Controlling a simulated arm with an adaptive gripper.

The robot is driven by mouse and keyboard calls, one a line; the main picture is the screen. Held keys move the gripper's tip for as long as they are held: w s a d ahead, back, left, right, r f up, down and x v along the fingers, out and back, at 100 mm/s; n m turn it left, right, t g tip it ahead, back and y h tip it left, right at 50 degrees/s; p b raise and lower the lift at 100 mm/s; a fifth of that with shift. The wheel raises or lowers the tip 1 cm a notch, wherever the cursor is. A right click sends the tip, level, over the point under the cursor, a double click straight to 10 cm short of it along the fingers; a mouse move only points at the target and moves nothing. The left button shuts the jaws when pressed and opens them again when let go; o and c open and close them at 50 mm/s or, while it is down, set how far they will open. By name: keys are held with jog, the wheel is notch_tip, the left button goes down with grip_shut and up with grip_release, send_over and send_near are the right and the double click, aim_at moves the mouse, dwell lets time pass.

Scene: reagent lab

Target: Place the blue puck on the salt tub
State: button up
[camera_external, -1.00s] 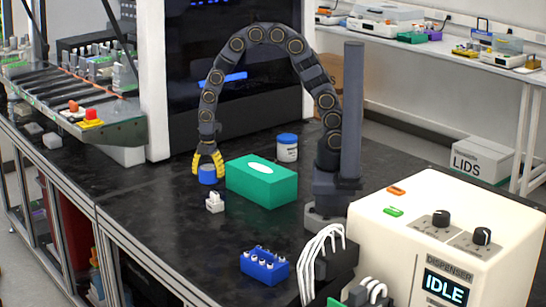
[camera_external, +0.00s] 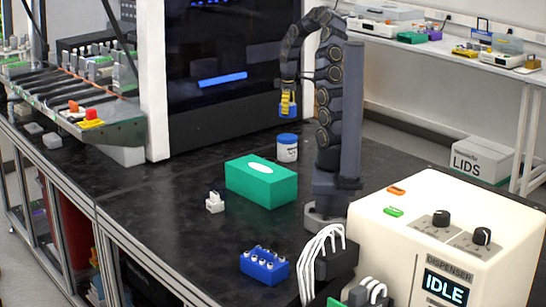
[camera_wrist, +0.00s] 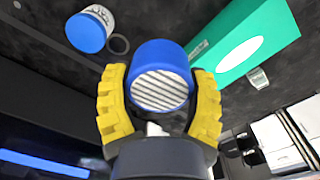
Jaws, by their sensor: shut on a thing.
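My gripper (camera_external: 288,105) has yellow fingers and is shut on the blue puck (camera_external: 289,110). It holds the puck in the air, above and a little behind the salt tub (camera_external: 287,150) in the external view. The salt tub is a white jar with a blue lid and stands upright on the black bench. The salt tub (camera_wrist: 88,32) shows there at the upper left, apart from the puck.
A green box (camera_external: 262,182) with a white oval stands on the bench in front of the salt tub. A small white item (camera_external: 215,203) and a blue rack (camera_external: 264,266) are nearer the front. The bench left of the green box is clear.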

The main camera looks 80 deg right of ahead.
jog(key=s+d+m, duration=0.1)
jog(key=s+d, duration=0.1)
jog(key=s, duration=0.1)
send_over(287, 137)
notch_tip(287, 137, down, 9)
jog(key=shift+s, duration=0.1)
jog(key=shift+d+f, duration=0.2)
jog(key=shift+f, duration=1.6)
jog(key=o, duration=1.1)
jog(key=shift+f, duration=0.1)
